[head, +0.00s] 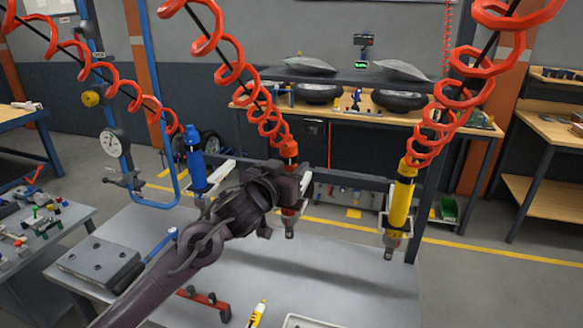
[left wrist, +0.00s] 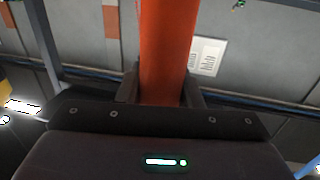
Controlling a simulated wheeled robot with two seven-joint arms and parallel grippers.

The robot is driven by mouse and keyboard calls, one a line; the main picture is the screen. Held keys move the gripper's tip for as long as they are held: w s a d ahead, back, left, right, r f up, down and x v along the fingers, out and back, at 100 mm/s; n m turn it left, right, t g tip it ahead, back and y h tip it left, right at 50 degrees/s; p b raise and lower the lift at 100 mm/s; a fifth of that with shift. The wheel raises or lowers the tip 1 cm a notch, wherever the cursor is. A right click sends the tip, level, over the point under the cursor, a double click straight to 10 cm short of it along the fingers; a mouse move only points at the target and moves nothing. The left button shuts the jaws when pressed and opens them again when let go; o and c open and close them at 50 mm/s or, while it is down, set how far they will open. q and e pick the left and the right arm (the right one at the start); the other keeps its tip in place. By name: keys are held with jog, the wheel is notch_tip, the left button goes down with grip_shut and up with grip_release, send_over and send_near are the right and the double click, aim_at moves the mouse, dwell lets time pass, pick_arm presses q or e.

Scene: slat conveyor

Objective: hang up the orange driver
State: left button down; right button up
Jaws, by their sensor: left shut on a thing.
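The orange driver (head: 289,149) is upright at the centre of the head view, with a red coiled hose running up from its top. My left gripper (head: 291,190) is shut around its body and hides its middle; the tip shows below. In the left wrist view, the orange body (left wrist: 168,50) stands between the two fingers of the gripper (left wrist: 165,90). A blue driver (head: 195,160) and a yellow driver (head: 402,195) stand upright in pale holders (head: 220,177) to the left and right. Whether the orange driver touches a holder is hidden by my gripper.
A dark rail (head: 345,178) runs behind the drivers above a grey bench (head: 345,275). The bench's middle is mostly clear.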

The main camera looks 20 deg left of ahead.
pick_arm(q)
jog(key=c, duration=0.9)
grip_release()
jog(key=shift+f, duration=0.25)
jog(key=shift+s+b, duration=0.3)
jog(key=shift+s, duration=0.1)
jog(key=b+v, duration=0.1)
jog(key=v, duration=0.6)
jog(key=shift+r+b, duration=0.2)
jog(key=shift+b, duration=0.2)
